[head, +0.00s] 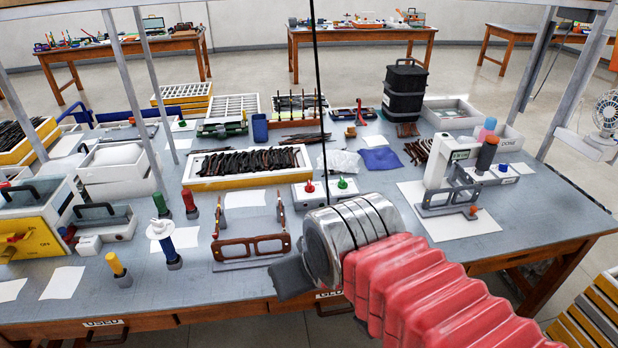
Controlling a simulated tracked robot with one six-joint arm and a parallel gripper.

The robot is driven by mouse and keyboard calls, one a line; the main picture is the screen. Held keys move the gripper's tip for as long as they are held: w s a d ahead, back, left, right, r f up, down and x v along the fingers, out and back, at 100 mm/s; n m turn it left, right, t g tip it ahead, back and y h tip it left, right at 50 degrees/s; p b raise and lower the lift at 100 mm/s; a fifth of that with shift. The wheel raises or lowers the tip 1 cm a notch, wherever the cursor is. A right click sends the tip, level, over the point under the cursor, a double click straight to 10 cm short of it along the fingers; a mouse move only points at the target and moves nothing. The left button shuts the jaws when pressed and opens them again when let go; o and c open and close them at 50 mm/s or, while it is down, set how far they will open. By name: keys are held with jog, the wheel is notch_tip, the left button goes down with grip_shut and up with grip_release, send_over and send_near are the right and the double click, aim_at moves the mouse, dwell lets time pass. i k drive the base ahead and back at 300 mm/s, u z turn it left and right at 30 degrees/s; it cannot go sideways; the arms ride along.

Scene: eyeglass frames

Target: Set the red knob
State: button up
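A small red knob (309,187) stands on a low white box (326,195) near the middle of the table, left of a matching green knob (342,183). My arm, in a red ribbed sleeve with a silver wrist, reaches in from the lower right. My gripper (288,278) shows only as a dark grey piece at the left of the wrist, in front of and below the box in the picture. It appears apart from the red knob. Its fingertips are not clear, so I cannot tell whether it is open or shut.
A brown eyeglass frame (250,246) on a stand is just left of my wrist. Upright red (190,203), green, blue and yellow-handled tools stand further left. A tray of dark frames (245,165) lies behind. A thin black cable hangs down by the red knob.

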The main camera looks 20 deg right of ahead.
aim_at(309, 188)
jog(key=u, duration=0.05)
jog(key=i, duration=1)
jog(key=z, duration=0.05)
